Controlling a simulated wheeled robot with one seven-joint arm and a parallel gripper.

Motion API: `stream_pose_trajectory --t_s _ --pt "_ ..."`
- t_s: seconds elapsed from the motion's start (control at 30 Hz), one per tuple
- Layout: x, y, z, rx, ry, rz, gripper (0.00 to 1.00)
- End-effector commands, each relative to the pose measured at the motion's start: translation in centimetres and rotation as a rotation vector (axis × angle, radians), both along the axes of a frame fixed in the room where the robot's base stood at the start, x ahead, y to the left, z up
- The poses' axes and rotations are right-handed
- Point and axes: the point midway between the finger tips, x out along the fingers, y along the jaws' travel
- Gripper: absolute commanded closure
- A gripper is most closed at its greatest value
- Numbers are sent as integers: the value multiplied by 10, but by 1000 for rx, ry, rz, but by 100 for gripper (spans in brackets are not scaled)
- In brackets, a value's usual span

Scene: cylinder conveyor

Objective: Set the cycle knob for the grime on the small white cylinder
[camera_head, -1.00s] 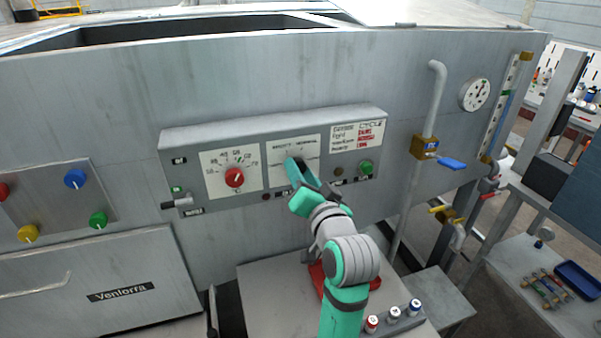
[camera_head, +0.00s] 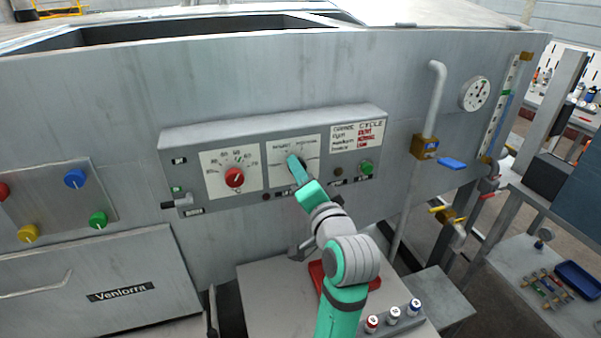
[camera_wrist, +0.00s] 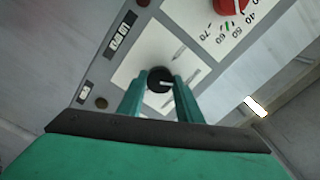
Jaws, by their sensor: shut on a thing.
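The black cycle knob (camera_wrist: 159,79) sits on a white dial plate of the control panel. My gripper (camera_head: 296,163) reaches the panel, and in the wrist view its two teal fingers (camera_wrist: 160,92) are closed on either side of the knob. A white pointer mark shows on the knob; the setting it points to is too small to tell. In the head view my fingers mostly hide the knob. A cycle chart (camera_head: 357,136) with red words is at the panel's upper right. I cannot make out the small white cylinder for certain; small white-capped cylinders (camera_head: 394,313) stand in a rack below.
A red temperature knob (camera_head: 234,177) is left of the cycle dial and also shows in the wrist view (camera_wrist: 232,4). A green button (camera_head: 366,167) is to the right. A pipe with a blue-handled valve (camera_head: 452,163) stands further right.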

Motion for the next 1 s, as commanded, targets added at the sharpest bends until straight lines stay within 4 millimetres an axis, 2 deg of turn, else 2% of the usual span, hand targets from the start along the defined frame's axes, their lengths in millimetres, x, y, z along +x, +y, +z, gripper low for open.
stream_pose_trajectory --t_s 0.17,0.2,0.27,0.67,0.77,1.0 --pt "0 0 -1 -1 2 0 90" --pt "0 0 -1 -1 2 0 61" --pt "0 0 -1 -2 2 0 49" --pt "-6 -3 0 -1 1 0 49" --pt "-18 -7 0 -1 -1 -2 49" --pt "-62 -21 0 -2 -1 -3 49"
